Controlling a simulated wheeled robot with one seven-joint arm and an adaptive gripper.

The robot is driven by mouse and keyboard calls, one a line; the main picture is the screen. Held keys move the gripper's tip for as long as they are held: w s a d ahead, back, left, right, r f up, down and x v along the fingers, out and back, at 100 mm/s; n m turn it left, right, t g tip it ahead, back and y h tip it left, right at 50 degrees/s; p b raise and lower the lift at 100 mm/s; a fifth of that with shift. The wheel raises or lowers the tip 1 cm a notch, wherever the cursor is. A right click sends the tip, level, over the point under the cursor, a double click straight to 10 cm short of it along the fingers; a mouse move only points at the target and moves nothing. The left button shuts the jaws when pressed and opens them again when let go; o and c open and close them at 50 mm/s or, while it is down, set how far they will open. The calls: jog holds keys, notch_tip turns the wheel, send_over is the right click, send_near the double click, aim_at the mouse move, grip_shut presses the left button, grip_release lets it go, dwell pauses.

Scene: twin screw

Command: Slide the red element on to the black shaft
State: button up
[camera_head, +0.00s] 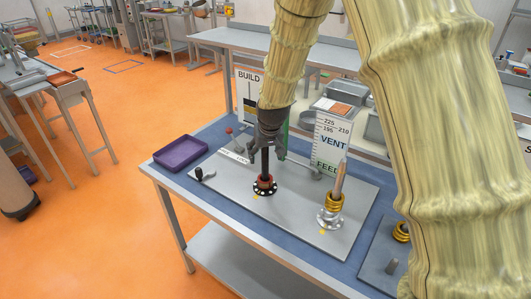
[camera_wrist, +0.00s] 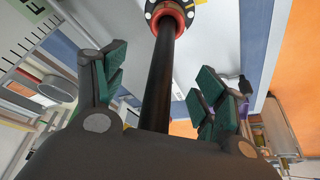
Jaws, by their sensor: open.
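The black shaft (camera_head: 265,165) stands upright on a grey plate, rising from a black flange with light bolts. The red element (camera_head: 265,181) is a ring around the shaft's foot, at the flange. In the wrist view, the red element (camera_wrist: 170,14) encircles the far end of the black shaft (camera_wrist: 160,80). My gripper (camera_head: 267,152) is above the red element, around the shaft's upper part. In the wrist view my gripper (camera_wrist: 160,78) is open, its green-padded fingers on either side of the shaft with gaps. The shaft's top is hidden by my gripper.
A copper-coloured shaft (camera_head: 340,178) with gold rings (camera_head: 334,202) stands on a silver flange to the right. A purple tray (camera_head: 181,152) is at the left. A small black knob (camera_head: 199,174) lies on the plate's left. Signs (camera_head: 331,143) stand behind.

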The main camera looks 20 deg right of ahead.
jog(key=shift+r, duration=0.1)
jog(key=v, duration=1.1)
jog(key=shift+s+r, duration=0.15)
jog(key=shift+r, duration=0.25)
